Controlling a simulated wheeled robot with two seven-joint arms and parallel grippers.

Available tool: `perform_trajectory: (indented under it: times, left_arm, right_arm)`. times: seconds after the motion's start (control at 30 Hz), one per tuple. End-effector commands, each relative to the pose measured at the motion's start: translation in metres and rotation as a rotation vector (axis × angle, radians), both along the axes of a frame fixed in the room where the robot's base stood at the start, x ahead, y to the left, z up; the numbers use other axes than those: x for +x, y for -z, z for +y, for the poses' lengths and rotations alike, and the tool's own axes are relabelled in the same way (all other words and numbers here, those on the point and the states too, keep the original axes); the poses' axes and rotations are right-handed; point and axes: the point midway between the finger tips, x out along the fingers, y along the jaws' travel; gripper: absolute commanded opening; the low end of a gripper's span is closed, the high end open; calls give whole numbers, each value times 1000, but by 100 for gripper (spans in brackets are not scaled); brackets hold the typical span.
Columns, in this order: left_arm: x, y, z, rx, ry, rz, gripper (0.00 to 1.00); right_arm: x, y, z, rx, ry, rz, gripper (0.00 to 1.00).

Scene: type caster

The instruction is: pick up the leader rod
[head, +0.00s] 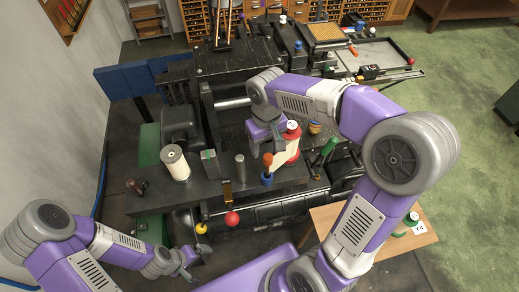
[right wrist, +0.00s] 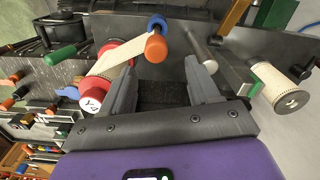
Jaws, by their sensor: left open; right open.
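I cannot tell for sure which part is the leader rod. A grey upright rod (head: 240,167) stands on the machine's front shelf; a grey rod also shows in the right wrist view (right wrist: 203,48). Beside it stands an orange-topped piece (head: 267,160) with a blue base, orange end towards the right wrist camera (right wrist: 155,48). A paper strip (head: 287,153) runs next to it from a red spool (head: 292,131). My right gripper (right wrist: 160,78) is open and empty, above the shelf by these parts. My left gripper (head: 188,268) is open and empty at the lower left, away from the machine.
A cream paper roll (head: 175,163) stands at the shelf's left. A green handle (head: 328,147) stands right of the red spool. A red ball knob (head: 232,218) and a yellow one (head: 201,228) project in front. A wooden side table (head: 375,246) is at the right.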

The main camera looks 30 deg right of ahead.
Motion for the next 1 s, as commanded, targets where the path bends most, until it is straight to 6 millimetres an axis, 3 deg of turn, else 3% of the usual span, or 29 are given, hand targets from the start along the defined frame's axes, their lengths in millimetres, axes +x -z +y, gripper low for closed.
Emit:
perform_trajectory:
  times: [0.5, 0.83, 1.0]
  left_arm:
    - [0, 0, 0, 0, 0, 1, 100]
    - [0, 0, 0, 0, 0, 0, 100]
    - [0, 0, 0, 0, 0, 0, 100]
  right_arm:
    - [-3, 66, -4, 0, -1, 6, 61]
    - [-2, 74, -3, 1, 0, 2, 61]
    - [-2, 74, -3, 1, 0, 2, 36]
